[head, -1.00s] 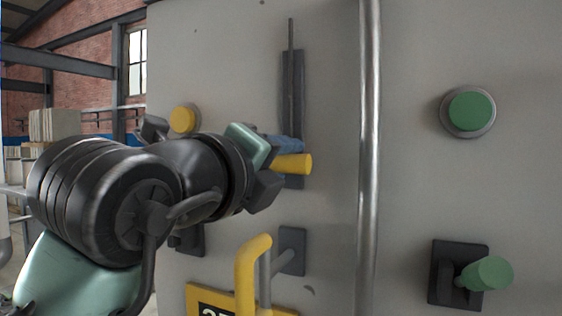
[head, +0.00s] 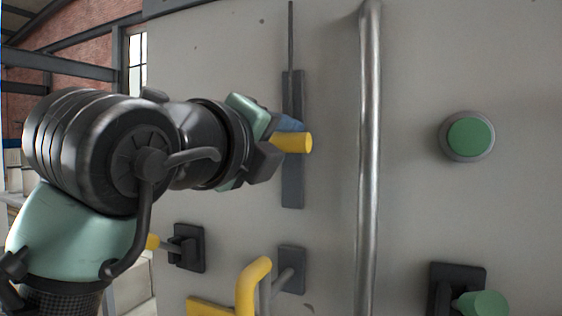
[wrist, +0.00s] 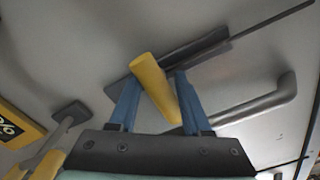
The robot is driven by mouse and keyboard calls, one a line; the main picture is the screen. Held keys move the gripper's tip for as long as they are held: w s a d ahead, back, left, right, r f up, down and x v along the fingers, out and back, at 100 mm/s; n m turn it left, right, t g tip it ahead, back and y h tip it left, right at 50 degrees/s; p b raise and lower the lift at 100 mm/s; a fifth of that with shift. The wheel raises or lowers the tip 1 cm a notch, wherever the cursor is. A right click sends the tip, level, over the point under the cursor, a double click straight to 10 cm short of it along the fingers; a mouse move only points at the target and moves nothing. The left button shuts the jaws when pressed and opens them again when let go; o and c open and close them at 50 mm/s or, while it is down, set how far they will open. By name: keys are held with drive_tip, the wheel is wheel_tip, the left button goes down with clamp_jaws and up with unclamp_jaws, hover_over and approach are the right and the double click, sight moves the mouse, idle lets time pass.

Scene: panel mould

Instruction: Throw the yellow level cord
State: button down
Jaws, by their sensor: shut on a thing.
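The yellow handle (head: 295,142) sticks out from a dark vertical slotted plate (head: 293,185) on the grey panel. It stands near the middle of the plate's length, with a thin rod (head: 291,40) rising above the plate. My gripper (head: 288,127) comes from the left and is shut on the handle. In the wrist view, the yellow handle (wrist: 153,84) sits between the blue fingers of my gripper (wrist: 157,80), tilted relative to them. The far finger is mostly hidden in the head view.
A vertical metal bar (head: 369,150) stands right of the plate. A green button (head: 470,138) and a green-tipped lever (head: 482,303) lie further right. Below are a bent yellow lever (head: 249,285) and a dark-mounted lever (head: 187,247) at left.

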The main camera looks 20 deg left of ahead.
wheel_tip(320, 180, up, 6)
drive_tip(key=shift+s+f+p, duration=0.1)
drive_tip(key=shift+f+p, duration=0.1)
drive_tip(key=shift+p, duration=0.65)
drive_tip(key=shift+c, duration=2)
unclamp_jaws()
drive_tip(key=shift+d, duration=0.1)
drive_tip(key=shift+f, duration=0.15)
